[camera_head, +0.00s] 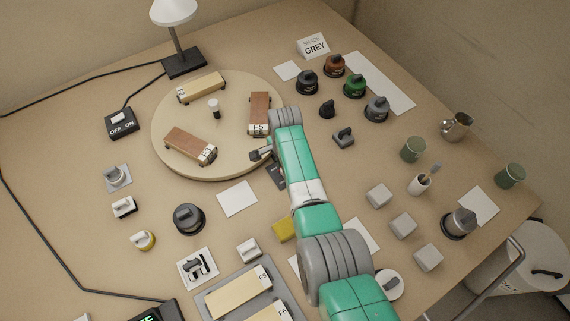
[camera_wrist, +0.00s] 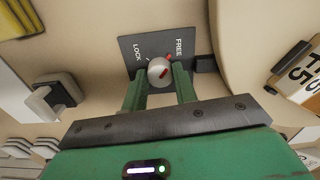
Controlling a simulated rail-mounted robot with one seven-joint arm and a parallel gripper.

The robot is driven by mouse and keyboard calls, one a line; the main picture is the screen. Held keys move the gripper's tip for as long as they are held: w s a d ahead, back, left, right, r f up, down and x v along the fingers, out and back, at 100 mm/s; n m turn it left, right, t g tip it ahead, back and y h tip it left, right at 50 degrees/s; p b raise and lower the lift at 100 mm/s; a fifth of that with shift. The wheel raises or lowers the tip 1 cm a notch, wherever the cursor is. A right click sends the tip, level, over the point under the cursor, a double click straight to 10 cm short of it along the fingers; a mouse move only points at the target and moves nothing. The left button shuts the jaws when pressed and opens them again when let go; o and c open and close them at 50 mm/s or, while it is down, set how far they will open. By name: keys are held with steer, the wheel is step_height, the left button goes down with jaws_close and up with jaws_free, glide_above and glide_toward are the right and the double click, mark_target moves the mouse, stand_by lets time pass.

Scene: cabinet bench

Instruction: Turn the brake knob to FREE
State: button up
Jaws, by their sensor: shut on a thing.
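The brake knob (camera_wrist: 157,68) is a small round light-grey knob with a red mark on its face. It sits on a dark plate (camera_wrist: 138,44) lettered LOCK on the left and FREE on the right. Another red mark shows by FREE and a pale mark by LOCK. I cannot tell for sure which word the knob points at. My gripper (camera_wrist: 159,88) is shut on the knob, one green finger on each side. In the head view the dark plate (camera_head: 276,176) shows beside the turntable's edge; my gripper (camera_head: 262,154) and arm hide the knob.
The round turntable (camera_head: 170,108) carries several wagons, one of them a brown wagon (camera_head: 259,112) near my wrist. A yellow block (camera_head: 284,229) and a white card (camera_head: 237,198) lie close by. Several dark-based knobs stand at the back right.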

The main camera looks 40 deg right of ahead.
steer(key=shift+m, duration=0.7)
steer(key=o, duration=1)
steer(key=shift+c, duration=0.2)
step_height(320, 180, up, 8)
steer(key=p, duration=0.3)
steer(key=shift+p, duration=0.35)
